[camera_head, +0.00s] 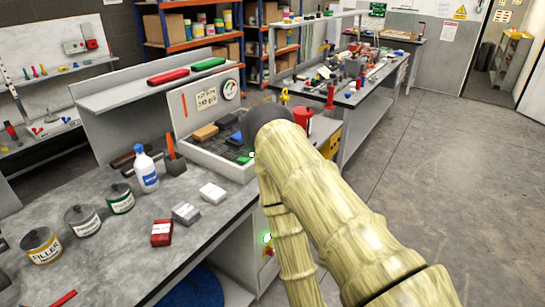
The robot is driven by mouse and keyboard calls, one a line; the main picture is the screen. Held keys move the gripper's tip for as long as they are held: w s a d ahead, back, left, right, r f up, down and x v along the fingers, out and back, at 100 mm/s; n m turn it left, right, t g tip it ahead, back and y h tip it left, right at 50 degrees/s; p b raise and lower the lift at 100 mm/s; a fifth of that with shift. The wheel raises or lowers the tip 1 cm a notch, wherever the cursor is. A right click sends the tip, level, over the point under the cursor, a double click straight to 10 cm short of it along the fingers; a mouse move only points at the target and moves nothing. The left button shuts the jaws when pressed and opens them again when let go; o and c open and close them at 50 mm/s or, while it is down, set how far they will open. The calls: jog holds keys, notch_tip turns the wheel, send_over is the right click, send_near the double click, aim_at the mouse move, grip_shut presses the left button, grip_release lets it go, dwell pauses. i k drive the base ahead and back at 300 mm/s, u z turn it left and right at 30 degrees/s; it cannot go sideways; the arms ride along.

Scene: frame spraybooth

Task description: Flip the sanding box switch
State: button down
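The sanding box (222,167) is a pale open-topped unit with a dark grid, standing on the grey workbench at the centre. A panel behind it carries a sign and a round gauge (229,90). Sanding blocks lie on the grid. A small green and red control (267,240) shows on the pale front below the bench, just left of my arm; I cannot tell whether it is the box's switch or how it is set. My arm covers the right side of the box. My gripper is not visible.
The workbench (128,262) holds a white bottle (147,172), several cans and a red box (161,233) at the left. A shelf (150,87) runs behind. A second cluttered bench (350,96) stands farther back. The floor (440,180) at the right is clear.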

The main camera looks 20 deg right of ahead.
aim_at(244, 160)
jog(key=z, duration=0.85)
jog(key=k, duration=1.1)
jog(key=z, duration=1)
jog(key=i, duration=1.2)
jog(key=u, duration=1.3)
jog(key=i, duration=0.8)
jog(key=u, duration=0.9)
